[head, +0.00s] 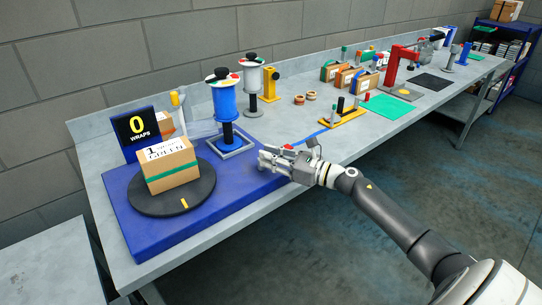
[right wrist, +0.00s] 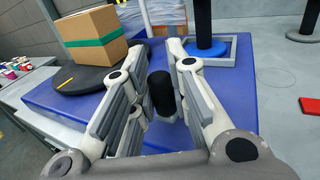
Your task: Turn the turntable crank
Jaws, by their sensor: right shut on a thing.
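The black turntable (head: 165,208) with a yellow mark sits on a blue base (head: 124,210). A cardboard box (head: 172,176) with a green band and a printed label lies on it. My right gripper (head: 266,159) is at the right end of the blue base. In the right wrist view, its fingers are shut on an upright black crank handle (right wrist: 160,95). The fingers hide that handle in the head view. The turntable also shows in the right wrist view (right wrist: 90,82), at the upper left. My left gripper is not in view.
A sign (head: 137,127) reading "0 WRAPS" stands behind the box. A blue wrap spool (head: 224,101) on a square stand is behind my gripper. Further right along the grey bench (head: 330,155) are a yellow fixture (head: 342,119) and a green mat (head: 388,106).

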